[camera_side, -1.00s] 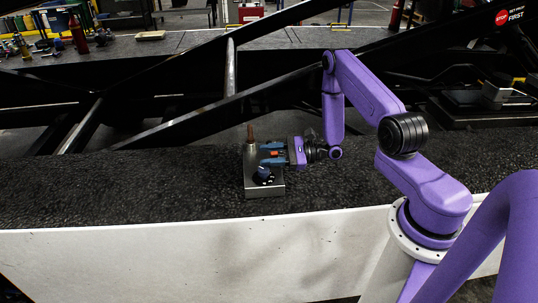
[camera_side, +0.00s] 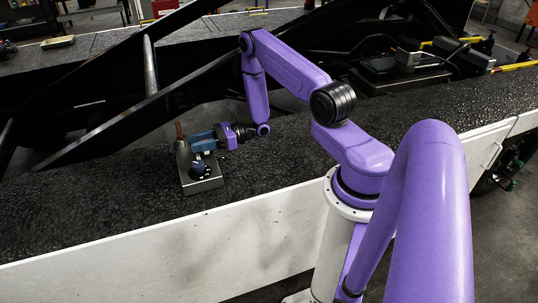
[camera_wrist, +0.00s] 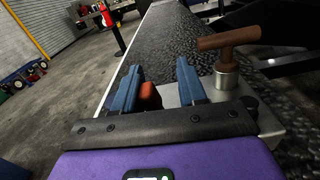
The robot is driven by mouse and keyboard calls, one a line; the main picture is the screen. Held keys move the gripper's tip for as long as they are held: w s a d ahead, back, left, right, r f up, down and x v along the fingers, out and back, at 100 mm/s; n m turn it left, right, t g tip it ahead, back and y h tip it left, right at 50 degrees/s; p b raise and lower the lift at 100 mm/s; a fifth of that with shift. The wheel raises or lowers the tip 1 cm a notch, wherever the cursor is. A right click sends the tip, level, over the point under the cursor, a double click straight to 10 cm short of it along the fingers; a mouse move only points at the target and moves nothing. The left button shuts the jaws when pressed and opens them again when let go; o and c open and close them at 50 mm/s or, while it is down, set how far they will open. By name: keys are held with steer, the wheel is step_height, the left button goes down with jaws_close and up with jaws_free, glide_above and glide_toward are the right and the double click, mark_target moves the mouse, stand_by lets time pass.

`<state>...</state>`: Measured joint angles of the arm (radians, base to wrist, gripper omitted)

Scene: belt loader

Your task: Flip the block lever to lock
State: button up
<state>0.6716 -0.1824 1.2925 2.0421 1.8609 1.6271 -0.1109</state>
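A grey metal block (camera_side: 207,185) sits on the black belt near its front edge. In the wrist view the brown handle (camera_wrist: 230,38) is a T-shaped grip on a metal post, right of my fingers. A red-orange piece (camera_wrist: 149,95) shows between my fingers, nearer the left one; I cannot tell if it touches. My gripper (camera_side: 203,142) reaches over the block from the right. In the wrist view my gripper's (camera_wrist: 158,82) blue fingers are apart. Which part is the block lever is unclear.
The black textured belt (camera_side: 90,215) runs along a white side panel (camera_side: 150,255). Dark slanted frame beams (camera_side: 120,110) stand behind the block. The belt left of the block is clear.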

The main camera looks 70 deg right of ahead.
steer(key=m, duration=0.1)
steer(key=d+m, duration=0.1)
steer(key=shift+w+f+m, duration=0.1)
steer(key=shift+w+m, duration=0.25)
steer(key=shift+m, duration=0.05)
steer(key=v, duration=1.7)
steer(key=s+a+r+n+g+y, duration=0.1)
steer(key=a+r+n+g, duration=0.2)
steer(key=a+n+g, duration=0.4)
steer(key=s+a+r+n+g+y, duration=0.1)
steer(key=s+a+r+n+g, duration=0.1)
steer(key=a+r+n+g, duration=0.35)
steer(key=s+a+r+n+g+h, duration=0.2)
steer(key=s+a+n+h, duration=0.3)
steer(key=n, duration=0.4)
steer(key=s+a+r+n+g+h, duration=0.2)
steer(key=s+a+n+g+h, duration=0.3)
steer(key=s+n+h, duration=0.2)
steer(key=s+n, duration=0.1)
steer(key=n, duration=0.1)
steer(key=shift+a+n+h, duration=0.35)
steer(key=shift+a+h, duration=0.05)
steer(key=shift+s+r, duration=0.1)
steer(key=shift+r, duration=0.05)
